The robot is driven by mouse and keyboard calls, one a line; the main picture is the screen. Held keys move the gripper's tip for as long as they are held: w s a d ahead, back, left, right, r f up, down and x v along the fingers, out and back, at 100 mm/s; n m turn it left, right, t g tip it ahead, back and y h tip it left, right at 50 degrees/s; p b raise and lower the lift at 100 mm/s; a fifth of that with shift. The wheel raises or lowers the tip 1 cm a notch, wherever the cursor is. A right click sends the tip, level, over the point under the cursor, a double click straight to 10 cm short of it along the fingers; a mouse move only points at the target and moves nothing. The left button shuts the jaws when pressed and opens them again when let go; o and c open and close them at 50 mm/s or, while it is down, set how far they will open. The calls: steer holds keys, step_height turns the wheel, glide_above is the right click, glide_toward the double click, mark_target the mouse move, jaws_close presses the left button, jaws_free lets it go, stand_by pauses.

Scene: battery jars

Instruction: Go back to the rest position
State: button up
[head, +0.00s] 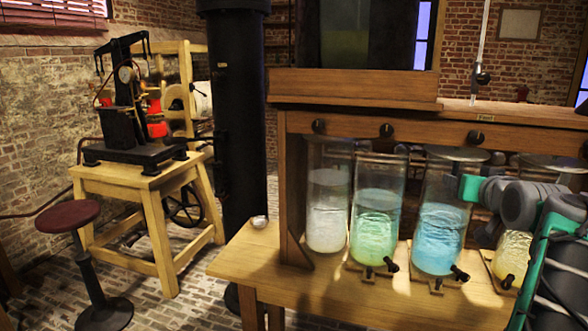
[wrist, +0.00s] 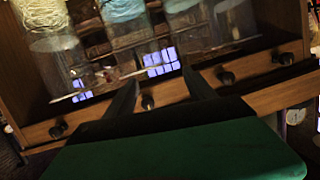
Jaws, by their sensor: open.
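My gripper (wrist: 160,77) shows in the wrist view as two dark fingers spread apart, with nothing between them. They point at the wooden cabinet with the jars, which appears upside down there. In the head view my grey and teal arm comes in at the right, in front of the jars; I cannot make out the fingertips there. A row of glass jars stands in the cabinet: one with whitish liquid (head: 327,215), one with green liquid (head: 375,228) and one with blue liquid (head: 439,237). A jar with yellow liquid (head: 512,258) is partly hidden by my arm.
The wooden bench (head: 265,262) carries the jars, with small black terminals at their feet. A small metal cup (head: 259,222) sits near its left edge. A black column (head: 240,120) stands left of the bench. Further left are a stool (head: 68,216) and a machine table (head: 135,180).

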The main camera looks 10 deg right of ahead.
steer(key=w+a+f+n+g+y+p, duration=0.15)
steer(key=a+f, duration=0.35)
steer(key=a, duration=0.5)
steer(key=a+f+n+g+y+p, duration=0.1)
steer(key=a+f+g+y+p, duration=0.3)
steer(key=a, duration=0.7)
steer(key=s+a+f+n+g+p, duration=0.3)
steer(key=s+a+f+g, duration=0.2)
steer(key=s+a+f, duration=0.8)
steer(key=s+a, duration=0.3)
steer(key=shift+a+f+y, duration=0.25)
steer(key=shift+f+y, duration=0.1)
steer(key=shift+w+d, duration=0.1)
steer(key=shift+d, duration=0.05)
